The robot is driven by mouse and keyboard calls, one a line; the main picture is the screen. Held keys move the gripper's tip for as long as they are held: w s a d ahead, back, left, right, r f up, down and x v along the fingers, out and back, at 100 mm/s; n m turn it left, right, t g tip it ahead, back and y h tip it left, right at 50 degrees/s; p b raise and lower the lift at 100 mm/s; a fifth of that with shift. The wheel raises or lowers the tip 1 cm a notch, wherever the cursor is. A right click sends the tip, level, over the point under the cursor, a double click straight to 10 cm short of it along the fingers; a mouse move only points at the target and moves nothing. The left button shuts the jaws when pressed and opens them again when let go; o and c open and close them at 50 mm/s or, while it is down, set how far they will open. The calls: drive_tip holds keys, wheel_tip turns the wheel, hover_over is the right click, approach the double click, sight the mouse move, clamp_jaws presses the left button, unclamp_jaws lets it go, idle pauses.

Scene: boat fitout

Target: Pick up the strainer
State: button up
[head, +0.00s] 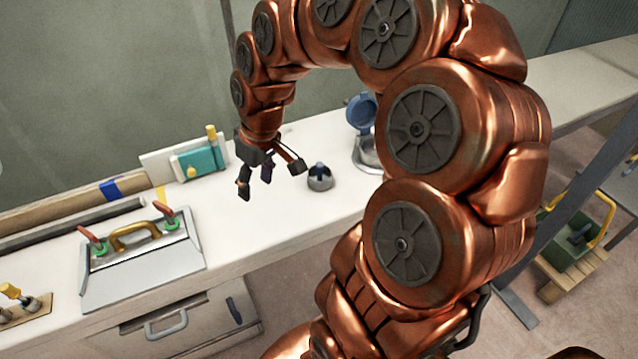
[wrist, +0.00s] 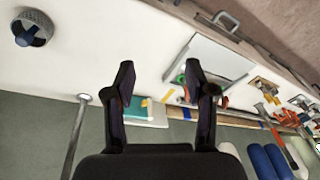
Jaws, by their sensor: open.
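The strainer (head: 320,178) looks like a small round grey metal cup with a dark blue handle across its top. It stands upright on the white counter, right of my gripper (head: 270,178). In the wrist view the strainer (wrist: 30,30) is at the top left corner, well to the side of my gripper (wrist: 159,72). My gripper is open, its fingers spread with nothing between them, and it points down over the counter without touching the strainer.
A metal housing with a raised blue lid (head: 361,113) stands right of the strainer. Left are a grey panel with a brass handle (head: 135,236) and a teal block (head: 198,162) by the wall. Counter around the strainer is clear; its front edge is close.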

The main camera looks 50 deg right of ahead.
drive_tip(key=w+d+f+t+b, duration=0.1)
drive_tip(key=w+d+f, duration=0.2)
drive_tip(key=d, duration=0.3)
drive_tip(key=w+d+f+t+b, duration=0.1)
drive_tip(key=w+d+f+b, duration=0.15)
drive_tip(key=d, duration=0.35)
drive_tip(key=m+h+b, duration=0.1)
drive_tip(key=m+h, duration=0.1)
hover_over(321, 165)
drive_tip(key=s, duration=0.2)
drive_tip(key=shift+t, duration=0.4)
wheel_tip(321, 165, down, 8)
drive_tip(key=shift+s+d+r, duration=0.1)
drive_tip(key=shift+s, duration=0.05)
drive_tip(key=shift+p+x, duration=1.05)
drive_tip(key=shift+x, duration=2.8)
drive_tip(key=shift+c, duration=0.3)
drive_tip(key=shift+a, duration=0.25)
clamp_jaws()
